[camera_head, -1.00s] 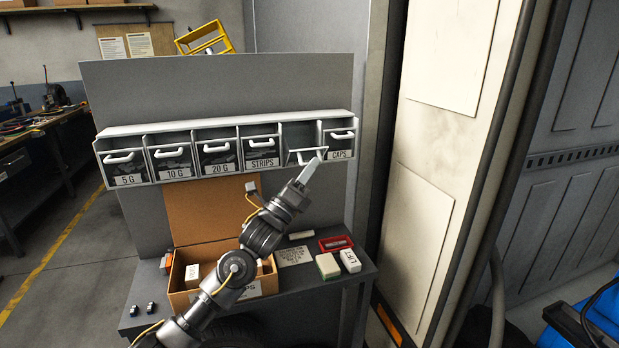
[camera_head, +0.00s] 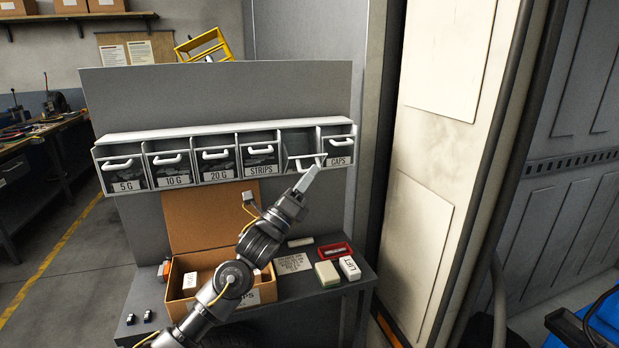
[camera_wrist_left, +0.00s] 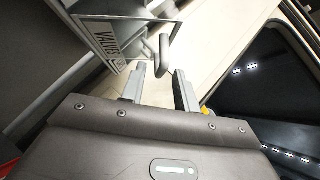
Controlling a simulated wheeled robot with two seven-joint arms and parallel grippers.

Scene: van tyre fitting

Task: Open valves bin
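The valves bin (camera_head: 301,163) is the fifth from the left in the grey wall rack (camera_head: 225,137). Its front is tilted outward and the dark slot shows above it. In the left wrist view its VALVES label (camera_wrist_left: 105,43) and looped handle (camera_wrist_left: 163,50) show. My left gripper (camera_head: 315,168) is at the bin's front, reaching up from below. In the left wrist view the two fingers of the gripper (camera_wrist_left: 160,70) stand apart, with the handle's lower end near the gap between their tips. I cannot tell if they touch it. My right gripper is out of view.
Neighbouring bins are STRIPS (camera_head: 261,160) and CAPS (camera_head: 339,150), both closed. Below, an open cardboard box (camera_head: 240,296), a red tray (camera_head: 345,251) and small boxes (camera_head: 349,268) lie on the grey bench (camera_head: 310,283). A pale van panel (camera_head: 430,200) stands at right.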

